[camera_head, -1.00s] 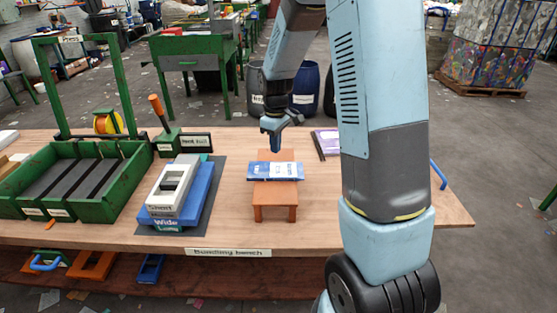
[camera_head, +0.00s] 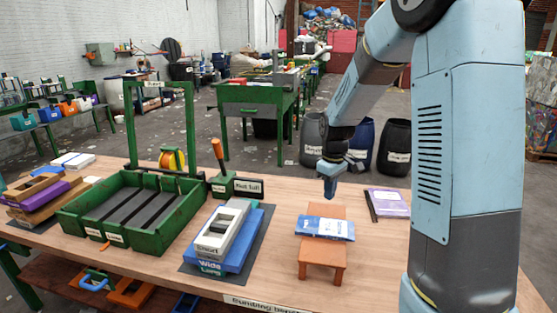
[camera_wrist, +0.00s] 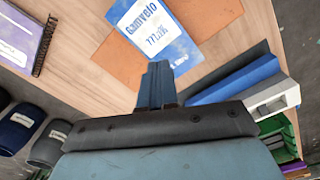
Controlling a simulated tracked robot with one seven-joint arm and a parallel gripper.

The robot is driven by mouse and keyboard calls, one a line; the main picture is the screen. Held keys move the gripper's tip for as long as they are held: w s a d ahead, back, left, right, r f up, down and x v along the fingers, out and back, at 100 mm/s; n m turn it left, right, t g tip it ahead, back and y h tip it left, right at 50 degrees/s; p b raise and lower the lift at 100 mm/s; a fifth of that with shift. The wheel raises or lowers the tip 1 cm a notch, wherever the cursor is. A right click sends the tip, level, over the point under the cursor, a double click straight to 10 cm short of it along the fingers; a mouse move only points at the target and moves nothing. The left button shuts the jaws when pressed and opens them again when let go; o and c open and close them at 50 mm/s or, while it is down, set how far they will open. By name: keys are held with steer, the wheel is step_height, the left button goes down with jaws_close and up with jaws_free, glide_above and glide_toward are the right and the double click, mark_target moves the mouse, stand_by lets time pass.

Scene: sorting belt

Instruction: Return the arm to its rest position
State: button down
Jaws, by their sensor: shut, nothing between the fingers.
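My gripper (camera_head: 329,180) is at the end of my arm, above the back of the bench (camera_head: 150,250). Its fingers point down and are shut with nothing between them. It is apart from the small orange stand (camera_head: 322,262) and the blue and white packet (camera_head: 325,228) lying on top of it. In the wrist view my shut fingers (camera_wrist: 157,85) show at the centre, and the packet (camera_wrist: 155,32) lies beyond the fingertips on the orange stand.
A purple ring-bound book (camera_head: 388,204) lies right of the stand. A stack of blue and white boxes (camera_head: 228,240) stands left of it on a dark mat. A green divided tray (camera_head: 130,215) is further left. Dark barrels (camera_head: 393,148) stand behind the bench.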

steer(key=s+r+m+t, duration=0.1)
steer(key=s+r+m, duration=0.1)
steer(key=s+r, duration=0.4)
steer(key=s+r+m+t, duration=0.2)
steer(key=s+r, duration=0.4)
steer(key=s, duration=0.6)
steer(key=s+r+m+t, duration=0.2)
steer(key=s+r+m, duration=0.2)
steer(key=s, duration=0.5)
step_height(320, 180, up, 3)
steer(key=shift+s+d+f, duration=0.15)
steer(key=shift+s+d, duration=0.2)
steer(key=shift+d, duration=0.1)
